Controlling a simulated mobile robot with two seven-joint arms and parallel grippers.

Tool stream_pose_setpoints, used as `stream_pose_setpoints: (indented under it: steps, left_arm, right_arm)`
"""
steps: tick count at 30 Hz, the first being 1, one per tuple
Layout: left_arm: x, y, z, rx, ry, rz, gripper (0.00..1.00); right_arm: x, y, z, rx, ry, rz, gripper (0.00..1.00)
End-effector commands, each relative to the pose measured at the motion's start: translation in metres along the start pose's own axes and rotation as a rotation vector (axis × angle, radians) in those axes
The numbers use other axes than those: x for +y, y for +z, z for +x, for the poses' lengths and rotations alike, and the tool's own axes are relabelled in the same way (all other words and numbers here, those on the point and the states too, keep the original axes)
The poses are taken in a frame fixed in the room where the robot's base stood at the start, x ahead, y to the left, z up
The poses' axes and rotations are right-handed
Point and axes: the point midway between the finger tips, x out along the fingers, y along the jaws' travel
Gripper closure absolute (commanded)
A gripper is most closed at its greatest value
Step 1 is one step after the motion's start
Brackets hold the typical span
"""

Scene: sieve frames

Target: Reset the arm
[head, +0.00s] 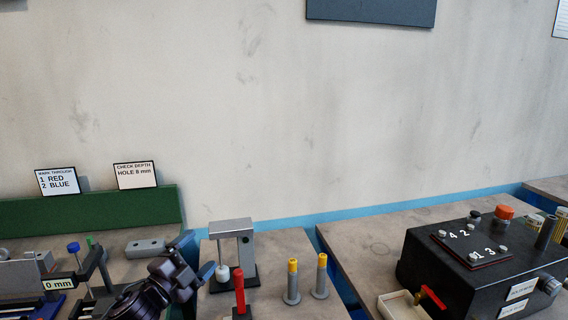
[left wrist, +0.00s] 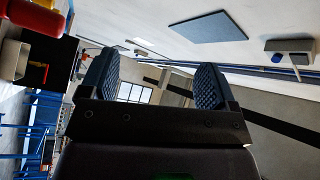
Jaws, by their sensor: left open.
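My left gripper (head: 192,270) shows in the lower left of the head view, just left of the grey press-like stand (head: 232,245). In the left wrist view its two padded fingers (left wrist: 155,85) are apart, with nothing between them. Beyond them that view shows wall, windows and ceiling. My left arm enters at the bottom of the head view and covers part of the left bench. My right gripper is in neither view.
A red-handled piece (head: 240,290) and two yellow-topped pegs (head: 292,282) stand on the middle bench. A black control box (head: 470,255) stands on the right bench, beside a small tray (head: 395,308). Two sign cards (head: 134,176) stand on the green ledge (head: 90,208).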

Motion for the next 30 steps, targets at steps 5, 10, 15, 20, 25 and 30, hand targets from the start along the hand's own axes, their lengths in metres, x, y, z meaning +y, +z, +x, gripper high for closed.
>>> stream_pose_setpoints:
  steps: [5,10,15,20,25,30]
  left_arm:
    - [0.053,0.029,-0.056,-0.239,0.011,-0.376,0.18]
    - [0.103,0.045,-0.116,-0.433,0.018,-0.652,0.18]
    - [0.146,0.051,-0.181,-0.588,0.005,-0.855,0.18]
    - [0.181,0.05,-0.246,-0.721,-0.025,-0.971,0.18]
    - [0.216,0.044,-0.308,-0.855,-0.033,-1.036,0.18]
    - [0.235,0.037,-0.342,-0.923,-0.02,-1.061,0.18]
  right_arm:
    - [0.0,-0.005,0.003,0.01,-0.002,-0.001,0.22]
    - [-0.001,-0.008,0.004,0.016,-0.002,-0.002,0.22]
    - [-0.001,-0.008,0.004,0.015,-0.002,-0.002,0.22]
    - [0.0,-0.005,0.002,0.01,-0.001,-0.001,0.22]
    - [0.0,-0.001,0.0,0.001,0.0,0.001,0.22]
    - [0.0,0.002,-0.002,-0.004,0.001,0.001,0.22]
